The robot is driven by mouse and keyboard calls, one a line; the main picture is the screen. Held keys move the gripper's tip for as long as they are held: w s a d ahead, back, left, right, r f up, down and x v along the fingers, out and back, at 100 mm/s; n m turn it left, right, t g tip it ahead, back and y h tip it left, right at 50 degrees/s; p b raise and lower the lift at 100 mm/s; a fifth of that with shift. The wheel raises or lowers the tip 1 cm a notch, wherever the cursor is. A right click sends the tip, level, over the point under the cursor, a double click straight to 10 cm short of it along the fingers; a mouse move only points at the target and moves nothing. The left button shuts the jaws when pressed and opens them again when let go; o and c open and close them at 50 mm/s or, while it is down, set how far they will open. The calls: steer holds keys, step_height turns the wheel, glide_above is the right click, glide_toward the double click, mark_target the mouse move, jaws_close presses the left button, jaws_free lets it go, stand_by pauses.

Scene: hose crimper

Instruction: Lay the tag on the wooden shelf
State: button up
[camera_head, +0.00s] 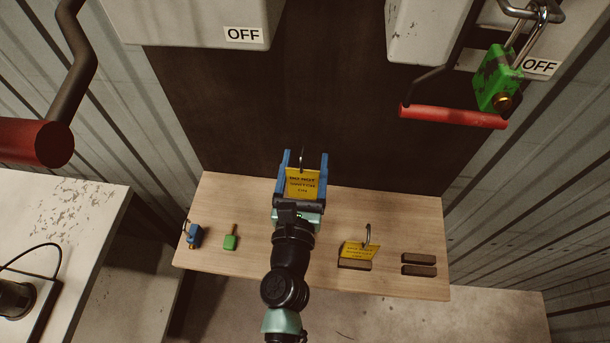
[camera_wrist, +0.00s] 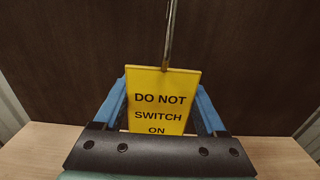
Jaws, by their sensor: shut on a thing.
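My gripper (camera_head: 304,165), with blue fingers, is shut on a yellow tag (camera_head: 303,184) over the back middle of the wooden shelf (camera_head: 400,208). In the wrist view the tag (camera_wrist: 160,98) stands upright between the fingers, its face reading "DO NOT SWITCH ON". A thin metal hook rises from its top edge. I cannot tell how high the tag is above the shelf. A second yellow tag (camera_head: 360,251) with a metal hook leans at a dark brown block on the shelf's right half.
A blue padlock (camera_head: 194,236) and a small green thing (camera_head: 231,238) lie at the shelf's left. Two dark brown blocks (camera_head: 419,265) lie at its right. Above hang red-handled levers (camera_head: 453,117); a green padlock (camera_head: 498,78) hangs at the right one.

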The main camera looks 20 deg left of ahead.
mark_target(307, 164)
step_height(307, 164, down, 5)
steer(key=b, duration=0.3)
steer(key=shift+r, duration=0.1)
steer(key=shift+w, duration=0.15)
steer(key=shift+f, duration=0.3)
steer(key=o, duration=1.4)
steer(key=shift+r, duration=0.15)
steer(key=b+v, duration=0.3)
steer(key=v, duration=0.8)
steer(key=shift+s+d+b, duration=0.1)
steer(key=shift+s+b, duration=0.2)
steer(key=shift+s, duration=0.2)
